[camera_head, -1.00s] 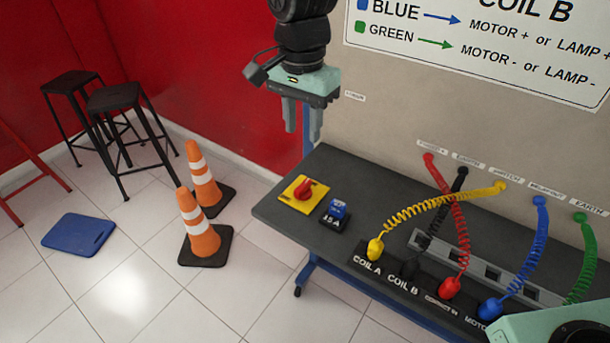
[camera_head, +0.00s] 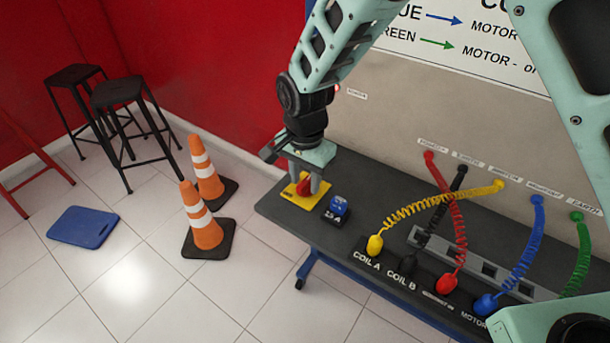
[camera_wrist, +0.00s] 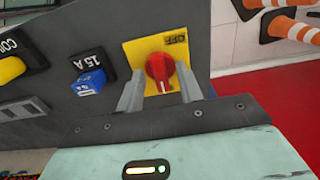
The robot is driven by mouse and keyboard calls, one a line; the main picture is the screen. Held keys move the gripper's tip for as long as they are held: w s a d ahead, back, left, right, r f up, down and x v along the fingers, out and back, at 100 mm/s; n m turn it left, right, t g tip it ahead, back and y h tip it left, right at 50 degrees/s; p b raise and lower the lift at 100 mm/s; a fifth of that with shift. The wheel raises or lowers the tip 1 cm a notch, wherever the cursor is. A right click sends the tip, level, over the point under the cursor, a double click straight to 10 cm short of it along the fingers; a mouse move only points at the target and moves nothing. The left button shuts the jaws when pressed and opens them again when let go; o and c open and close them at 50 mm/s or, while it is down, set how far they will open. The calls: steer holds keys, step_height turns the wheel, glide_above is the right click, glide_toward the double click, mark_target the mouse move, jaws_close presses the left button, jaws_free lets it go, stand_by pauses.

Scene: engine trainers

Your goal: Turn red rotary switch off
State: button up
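The red rotary switch (camera_head: 305,183) sits on a yellow plate (camera_head: 290,194) at the left end of the grey bench top. My gripper (camera_head: 304,187) is over it, pointing down, with a finger on either side of the knob. In the wrist view the red knob (camera_wrist: 161,72) lies between and just beyond the two open fingertips (camera_wrist: 160,80). Gaps show between the fingers and the knob there. The word OFF (camera_wrist: 176,40) is printed on the yellow plate (camera_wrist: 135,50), and the knob's ridge points away from it, towards my gripper.
A blue 15 A switch (camera_head: 338,206) stands just right of the yellow plate. Yellow, black, red, blue and green coiled leads (camera_head: 460,240) cross the bench farther right.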

jaws_close()
steer(key=n, duration=0.4)
steer(key=shift+n, duration=0.3)
steer(key=n, duration=0.4)
steer(key=shift+n, duration=0.3)
steer(key=n, duration=0.4)
steer(key=shift+n, duration=0.3)
steer(key=shift+n+p, duration=0.35)
steer(key=shift+n, duration=1.75)
